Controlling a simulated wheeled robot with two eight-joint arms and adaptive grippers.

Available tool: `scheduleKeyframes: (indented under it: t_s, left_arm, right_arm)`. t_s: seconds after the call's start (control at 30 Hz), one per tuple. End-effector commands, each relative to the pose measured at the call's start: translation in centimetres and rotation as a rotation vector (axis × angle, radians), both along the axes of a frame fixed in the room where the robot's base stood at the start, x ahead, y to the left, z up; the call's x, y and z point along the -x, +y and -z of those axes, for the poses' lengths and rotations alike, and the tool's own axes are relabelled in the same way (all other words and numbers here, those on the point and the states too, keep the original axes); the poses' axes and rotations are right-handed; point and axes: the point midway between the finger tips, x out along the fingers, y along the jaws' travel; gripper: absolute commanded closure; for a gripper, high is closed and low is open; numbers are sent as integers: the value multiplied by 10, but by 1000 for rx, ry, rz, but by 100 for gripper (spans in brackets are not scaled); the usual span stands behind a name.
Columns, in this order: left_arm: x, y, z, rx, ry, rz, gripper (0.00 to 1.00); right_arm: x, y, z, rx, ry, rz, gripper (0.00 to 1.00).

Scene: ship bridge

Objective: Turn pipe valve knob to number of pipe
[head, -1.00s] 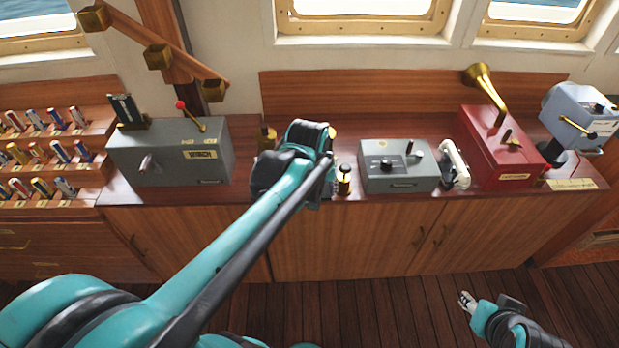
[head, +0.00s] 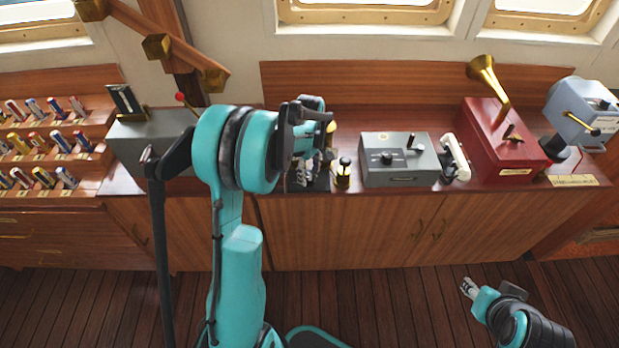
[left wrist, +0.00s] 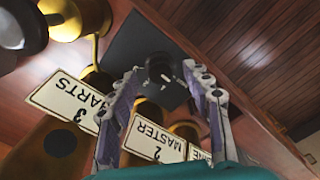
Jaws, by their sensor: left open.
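In the left wrist view a dark round valve knob (left wrist: 158,68) with a small white mark sits on a black plate (left wrist: 128,45). Brass pipes bear upside-down labels: "3" with a partly hidden name ending "ARTS" (left wrist: 68,100), "MASTER 2" (left wrist: 153,138), and a mostly hidden one ending in "NE" (left wrist: 200,153). My left gripper (left wrist: 163,92) is open, its fingers on either side of the knob; contact cannot be told. In the head view my left gripper (head: 308,172) is over the counter, and my arm hides most of the pipes. My right gripper (head: 467,289) is low at right, its opening unclear.
A small brass-and-black piece (head: 343,172) stands close right of my left gripper. Farther right are a grey control box (head: 400,177), a white handset (head: 455,157) and a red box (head: 497,143) with a brass horn. A grey lever box (head: 130,140) stands left, partly hidden.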

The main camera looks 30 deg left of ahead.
Motion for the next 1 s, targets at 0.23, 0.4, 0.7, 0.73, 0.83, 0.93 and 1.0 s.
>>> scheduleKeyframes:
  t_s: [0.23, 0.4, 0.7, 0.73, 0.83, 0.93, 1.0]
  left_arm:
    - [0, 0, 17, 0, 0, 1, 51]
    - [0, 0, 16, 0, -1, 1, 51]
    - [0, 0, 16, 0, -1, 2, 100]
    - [0, 0, 16, 0, -1, 2, 100]
    - [0, 0, 16, 0, -1, 5, 100]
    - [0, 0, 16, 0, -1, 18, 100]
    - [0, 0, 16, 0, -1, 37, 100]
  right_arm:
    - [0, 0, 6, 0, 0, 0, 60]
    - [0, 0, 6, 0, 0, 0, 60]
    - [0, 0, 6, 0, 0, 0, 60]
    - [0, 0, 6, 0, 0, 0, 60]
    - [0, 0, 6, 0, 0, 0, 60]
    - [0, 0, 6, 0, 0, 0, 60]
    - [0, 0, 5, 0, 0, 0, 60]
